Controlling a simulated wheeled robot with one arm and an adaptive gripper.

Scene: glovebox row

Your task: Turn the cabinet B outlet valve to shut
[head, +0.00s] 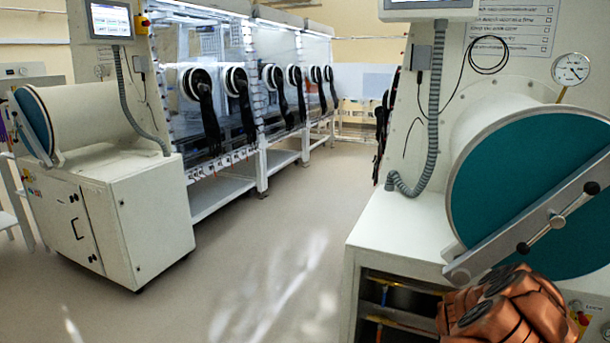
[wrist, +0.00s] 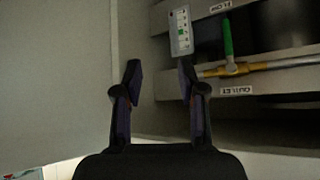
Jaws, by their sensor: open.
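The lever points up in the picture, roughly across the pipe. A white label (wrist: 237,90) below the pipe seems to read OUTLET, upside down. My gripper (wrist: 160,76) is open and empty, its two dark fingers apart. The valve is to the right of the right fingertip, with no clear contact. In the head view my gripper is not visible, and I cannot make out the green lever.
A tag (wrist: 181,31) hangs just above the right fingertip. A pale panel (wrist: 60,80) fills the left of the wrist view. In the head view, a white cabinet (head: 398,238) with an open lower bay stands right, under a teal round door (head: 530,190). Clear floor (head: 260,260) lies left.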

